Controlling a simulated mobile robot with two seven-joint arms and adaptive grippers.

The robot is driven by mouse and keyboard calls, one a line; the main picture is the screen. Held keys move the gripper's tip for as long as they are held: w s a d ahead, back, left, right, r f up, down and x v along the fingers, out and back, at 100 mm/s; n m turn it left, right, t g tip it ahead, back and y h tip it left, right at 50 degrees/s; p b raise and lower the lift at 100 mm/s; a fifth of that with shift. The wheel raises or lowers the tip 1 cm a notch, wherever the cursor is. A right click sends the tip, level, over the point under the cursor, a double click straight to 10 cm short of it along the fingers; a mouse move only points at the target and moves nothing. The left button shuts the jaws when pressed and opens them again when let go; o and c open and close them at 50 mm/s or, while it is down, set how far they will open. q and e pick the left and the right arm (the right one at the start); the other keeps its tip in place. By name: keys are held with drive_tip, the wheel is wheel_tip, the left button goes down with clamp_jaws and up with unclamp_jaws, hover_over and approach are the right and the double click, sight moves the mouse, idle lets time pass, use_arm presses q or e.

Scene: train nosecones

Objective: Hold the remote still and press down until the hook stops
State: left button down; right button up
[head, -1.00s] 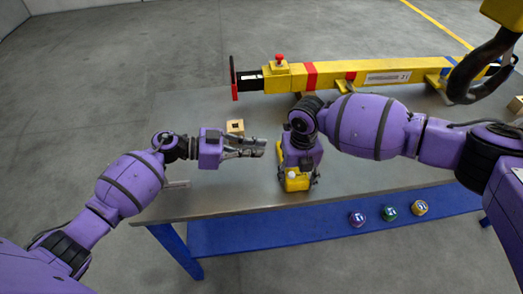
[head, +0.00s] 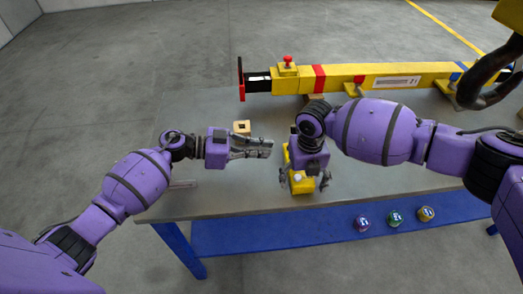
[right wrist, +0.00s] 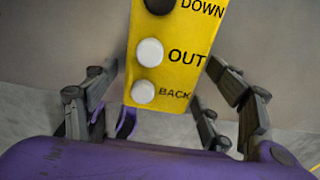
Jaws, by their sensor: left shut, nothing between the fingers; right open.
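The yellow remote (head: 302,187) is at the table's front edge in the head view, partly hidden by my right gripper (head: 306,186). In the right wrist view the remote (right wrist: 188,22) shows a dark button (right wrist: 160,6) marked DOWN, a white button (right wrist: 150,52) marked OUT and a white button (right wrist: 144,92) marked BACK. The right gripper is open, with its fingers to both sides of the remote's lower end, and gaps show between. My left gripper (head: 269,148) is shut and empty, to the left of the remote. I cannot make out the hook.
A long yellow beam (head: 340,78) with red bands lies along the back of the grey table (head: 225,195). A small wooden block (head: 241,127) sits behind the left gripper. Purple, green and yellow pieces (head: 395,218) lie on the blue lower shelf (head: 290,232).

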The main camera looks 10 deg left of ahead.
wheel_tip(320, 180, up, 12)
idle(0.6)
